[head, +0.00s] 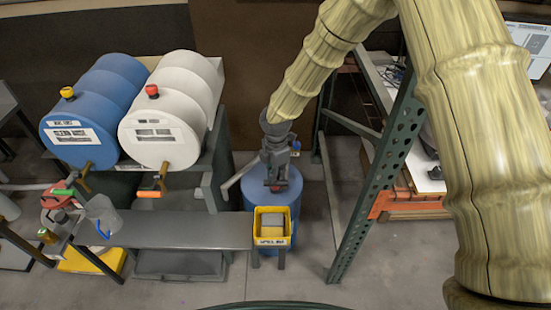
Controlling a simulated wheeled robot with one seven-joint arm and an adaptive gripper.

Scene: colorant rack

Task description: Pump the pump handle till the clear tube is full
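My gripper (276,184) is over the top of an upright blue drum (259,199), pointing down. A small red part shows at its fingertips. It is too small to tell whether the fingers are open or closed on it. A pale grey bar (240,172), possibly the pump handle, slants down to the left from beside my gripper. The pump itself is mostly hidden behind the gripper. I cannot make out a clear tube or any fill level.
A yellow bin (272,213) stands in front of the drum. Blue (70,130) and white (158,140) barrels lie on a rack at left. A clear jug (103,213) stands at the grey bench's (190,231) left end. A green perforated post (376,185) rises at right.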

